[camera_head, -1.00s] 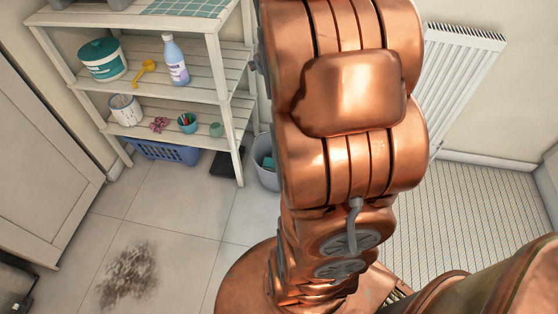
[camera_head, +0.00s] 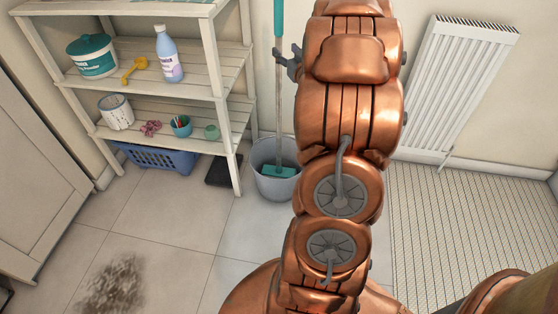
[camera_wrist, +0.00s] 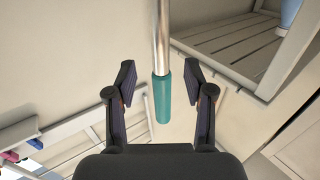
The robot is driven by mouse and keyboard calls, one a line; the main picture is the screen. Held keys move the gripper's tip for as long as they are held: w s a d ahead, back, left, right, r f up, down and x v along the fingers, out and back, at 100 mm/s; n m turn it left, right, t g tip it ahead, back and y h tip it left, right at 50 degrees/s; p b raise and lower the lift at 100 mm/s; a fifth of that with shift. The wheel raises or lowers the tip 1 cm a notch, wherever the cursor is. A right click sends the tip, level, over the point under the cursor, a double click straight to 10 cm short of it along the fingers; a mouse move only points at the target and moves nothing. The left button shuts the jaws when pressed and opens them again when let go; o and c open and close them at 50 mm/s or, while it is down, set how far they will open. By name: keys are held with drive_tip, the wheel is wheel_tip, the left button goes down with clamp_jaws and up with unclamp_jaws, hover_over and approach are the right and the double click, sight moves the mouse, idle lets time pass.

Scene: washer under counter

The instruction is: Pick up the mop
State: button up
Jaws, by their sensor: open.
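The mop stands upright in a grey bucket (camera_head: 272,185) beside the shelf, its thin grey pole (camera_head: 279,105) rising along the wall. Its teal grip (camera_head: 278,18) is at the top of the head view, and its teal head (camera_head: 278,172) sits in the bucket. My gripper (camera_head: 287,62) is open at the upper pole, just below the grip, partly hidden by my arm. In the wrist view, my open gripper (camera_wrist: 160,72) has a dark finger on each side of the mop (camera_wrist: 162,100) in the picture. I cannot tell whether the pole is fully between the fingers in depth.
A white shelf (camera_head: 215,95) with bottles and tubs stands left of the mop. A blue basket (camera_head: 158,158) sits under it. A white radiator (camera_head: 455,90) is on the wall at right. A dark stain (camera_head: 112,285) marks otherwise open floor at front left.

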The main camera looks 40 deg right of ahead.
sight(280, 48)
drive_tip(key=shift+f+b+x, duration=0.2)
drive_tip(key=shift+b+x, duration=0.15)
drive_tip(key=shift+x, duration=0.8)
drive_tip(key=shift+f+b+x, duration=0.25)
drive_tip(key=shift+b+x, duration=0.1)
drive_tip(key=shift+x, duration=0.8)
drive_tip(key=shift+w+d+r, duration=0.1)
drive_tip(key=shift+w+d, duration=0.15)
drive_tip(key=shift+w, duration=0.35)
drive_tip(key=shift+c, duration=0.3)
clamp_jaws()
